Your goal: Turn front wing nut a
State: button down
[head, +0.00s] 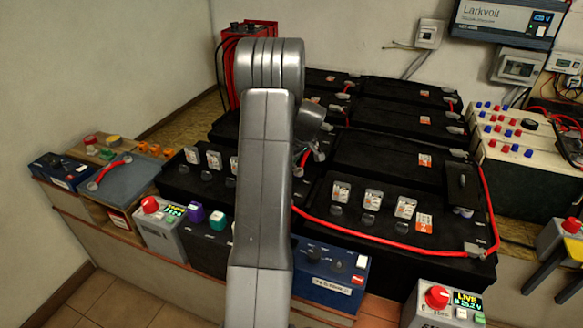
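My arm stands upright in the middle of the head view and covers part of the battery bank. My gripper is hidden behind it; only a grey wrist part shows at its right side. Small grey terminal fittings sit at the batteries' corners, one at the front right (476,249) by a red cable and one just right of my arm (319,155). They are too small to tell their wing nuts apart, and I cannot tell which is front wing nut a. The front right black battery (325,225) carries several dark caps with white tags.
A red cable (390,247) runs along the front right battery. A blue box (335,272) and grey boxes with red buttons, one at left (168,240) and one at right (420,300), stand in front. A pale battery rack (495,160) stands at right.

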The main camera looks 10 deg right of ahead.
jog(key=n+b, duration=0.1)
jog(key=n, duration=0.1)
jog(key=n+g+y, duration=0.1)
jog(key=n, duration=0.2)
jog(key=shift+w+d+y+b, duration=0.15)
jog(key=shift+y+b, duration=0.15)
jog(key=shift+b, duration=0.05)
jog(key=shift+n, duration=0.4)
jog(key=c, duration=1.5)
grip_release()
jog(key=shift+g, duration=0.3)
jog(key=p+v, duration=0.1)
jog(key=v, duration=1.3)
